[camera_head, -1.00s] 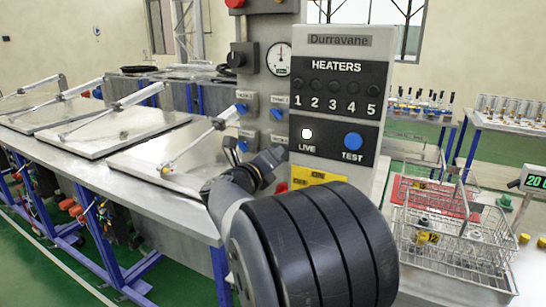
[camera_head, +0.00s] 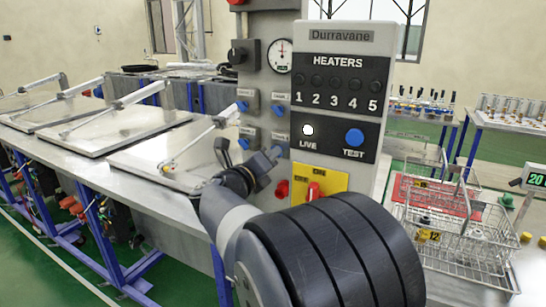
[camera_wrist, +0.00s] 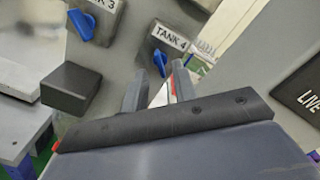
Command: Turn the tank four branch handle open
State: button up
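The tank four branch handle (camera_wrist: 160,60) is a small blue lever under the TANK 4 label (camera_wrist: 171,36) in the wrist view. The handle shows just beyond the fingertips, and no contact is visible. In the head view my gripper (camera_head: 248,155) is in front of the lower part of the grey valve panel (camera_head: 261,75).
The blue tank three handle (camera_wrist: 83,28) is to the left, above a dark block (camera_wrist: 71,88). The heater panel (camera_head: 340,80) stands close on the right, with a red switch on a yellow plate (camera_head: 333,181) below. Lidded tanks (camera_head: 110,130) lie left.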

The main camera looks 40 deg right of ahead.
jog(key=b+v, duration=0.1)
jog(key=v, duration=0.7)
jog(key=shift+d, duration=0.1)
jog(key=p+x, duration=0.2)
jog(key=x, duration=0.8)
jog(key=shift+w+d, duration=0.15)
jog(key=shift+d, duration=0.15)
jog(key=shift+a, duration=0.1)
